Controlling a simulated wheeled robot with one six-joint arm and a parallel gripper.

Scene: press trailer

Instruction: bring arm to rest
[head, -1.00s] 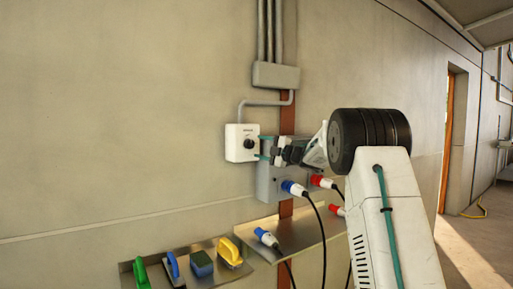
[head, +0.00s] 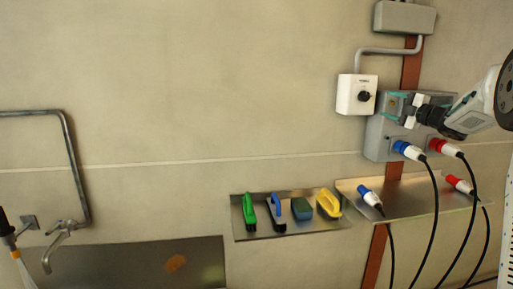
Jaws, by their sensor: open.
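My gripper (head: 408,108) is at the right of the head view, in front of the upper part of a grey socket box (head: 376,138) on the wall. Its jaws are open with pale fingertips, and I see nothing held between them. My arm comes in from the right edge. A blue plug (head: 408,150) and a red plug (head: 445,148) sit at the bottom of the box, below my gripper. The gripper hides part of the box front; I cannot tell whether it touches it.
A white switch box (head: 357,94) with a black knob is left of my gripper. Below, a steel shelf (head: 410,205) carries a loose blue plug (head: 369,197) and red plug (head: 460,185). Brushes lie on another shelf (head: 262,230). A tap (head: 60,235) and steel basin (head: 120,262) are left.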

